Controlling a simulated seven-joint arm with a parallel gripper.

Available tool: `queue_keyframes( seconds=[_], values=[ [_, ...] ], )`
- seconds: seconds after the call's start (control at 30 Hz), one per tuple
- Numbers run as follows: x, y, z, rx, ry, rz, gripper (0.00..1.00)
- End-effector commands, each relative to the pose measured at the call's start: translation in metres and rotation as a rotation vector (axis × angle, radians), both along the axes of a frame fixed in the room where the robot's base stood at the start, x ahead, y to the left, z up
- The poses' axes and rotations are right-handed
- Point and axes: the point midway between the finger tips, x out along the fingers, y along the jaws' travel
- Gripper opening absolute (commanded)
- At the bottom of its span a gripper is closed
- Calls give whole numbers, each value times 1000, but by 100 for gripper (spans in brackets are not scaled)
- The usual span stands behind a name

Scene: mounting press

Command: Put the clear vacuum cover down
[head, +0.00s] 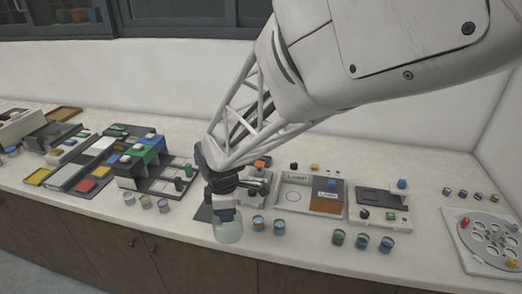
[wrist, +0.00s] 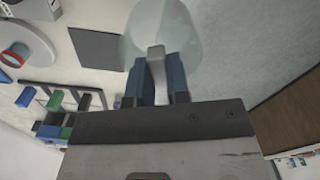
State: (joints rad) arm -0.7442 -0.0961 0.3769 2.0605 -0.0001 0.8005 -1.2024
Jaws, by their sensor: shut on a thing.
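The clear vacuum cover (head: 229,232) is a translucent, pale dome below my gripper (head: 224,212) in the head view, near the front edge of the counter. In the wrist view the cover (wrist: 163,32) fills the top middle, and my gripper (wrist: 158,78) is shut on a grey grip part of it with its two blue-grey fingers. Whether the cover's bottom touches the counter cannot be told. A dark flat square pad (wrist: 97,48) lies on the counter beside the cover in the wrist view; in the head view it is partly hidden behind my gripper.
Small jars (head: 258,223) stand just right of the cover, with several more (head: 362,241) farther right. A tray with an orange-brown block (head: 326,203) and a control box (head: 380,205) stand behind them. A round holed plate (head: 490,243) is at far right. Colored racks (head: 140,150) crowd the left.

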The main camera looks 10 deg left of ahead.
Motion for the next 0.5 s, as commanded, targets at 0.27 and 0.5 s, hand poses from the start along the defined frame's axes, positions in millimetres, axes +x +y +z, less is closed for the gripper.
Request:
queue_keyframes(
  seconds=[0.27,0.5],
  values=[
    [-12,-6,-3,0,-1,17,0],
    [-12,-6,-3,0,-1,17,0]
  ],
)
